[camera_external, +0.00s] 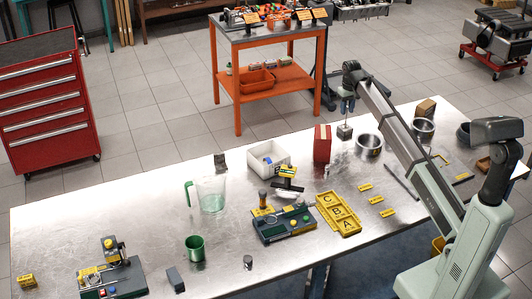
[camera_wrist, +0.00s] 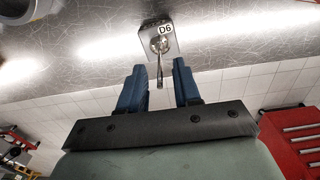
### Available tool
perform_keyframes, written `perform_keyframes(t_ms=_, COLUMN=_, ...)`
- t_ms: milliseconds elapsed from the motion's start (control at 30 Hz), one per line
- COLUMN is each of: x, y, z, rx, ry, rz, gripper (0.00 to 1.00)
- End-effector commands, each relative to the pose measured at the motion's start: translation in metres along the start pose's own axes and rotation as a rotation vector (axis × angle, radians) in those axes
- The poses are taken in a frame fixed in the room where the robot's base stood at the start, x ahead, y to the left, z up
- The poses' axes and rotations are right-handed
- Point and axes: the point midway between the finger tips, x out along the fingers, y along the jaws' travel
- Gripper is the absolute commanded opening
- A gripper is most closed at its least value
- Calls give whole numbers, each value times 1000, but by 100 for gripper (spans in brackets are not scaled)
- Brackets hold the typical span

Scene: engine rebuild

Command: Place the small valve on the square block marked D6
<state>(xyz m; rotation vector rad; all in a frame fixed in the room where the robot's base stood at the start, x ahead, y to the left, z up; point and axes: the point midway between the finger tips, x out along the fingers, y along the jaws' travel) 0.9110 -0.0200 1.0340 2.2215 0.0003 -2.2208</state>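The square block marked D6 (camera_wrist: 147,37) is grey with a white label; it stands on the metal bench, and in the external view (camera_external: 344,132) it is left of the metal rings. The small valve (camera_wrist: 160,47) shows in the wrist view with its round head over the block's face and its thin stem pointing toward my gripper. The head appears to rest on the block. My gripper (camera_wrist: 159,66) is right above the block, its two blue fingers apart, one on each side of the stem with gaps. In the external view my gripper (camera_external: 347,106) is small and the valve is hard to make out.
A red box (camera_external: 322,144) stands just left of the block, and a metal ring (camera_external: 369,145) stands to its right. A white bin (camera_external: 283,153), a clear pitcher (camera_external: 211,197) and a yellow lettered tray (camera_external: 325,208) are further left and nearer. The bench's far edge is close behind the block.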

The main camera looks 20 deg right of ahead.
Motion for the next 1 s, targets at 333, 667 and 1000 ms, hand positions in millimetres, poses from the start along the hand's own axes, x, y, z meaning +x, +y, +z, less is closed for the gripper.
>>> perform_keyframes(t_ms=333, x=-60, y=0, z=-1, rx=0, ry=1, rz=0, gripper=33)
perform_keyframes(t_ms=667, x=-78, y=0, z=0, rx=0, ry=0, rz=0, gripper=33)
perform_keyframes(t_ms=1000, x=-78, y=0, z=0, rx=0, ry=0, rz=0, gripper=33)
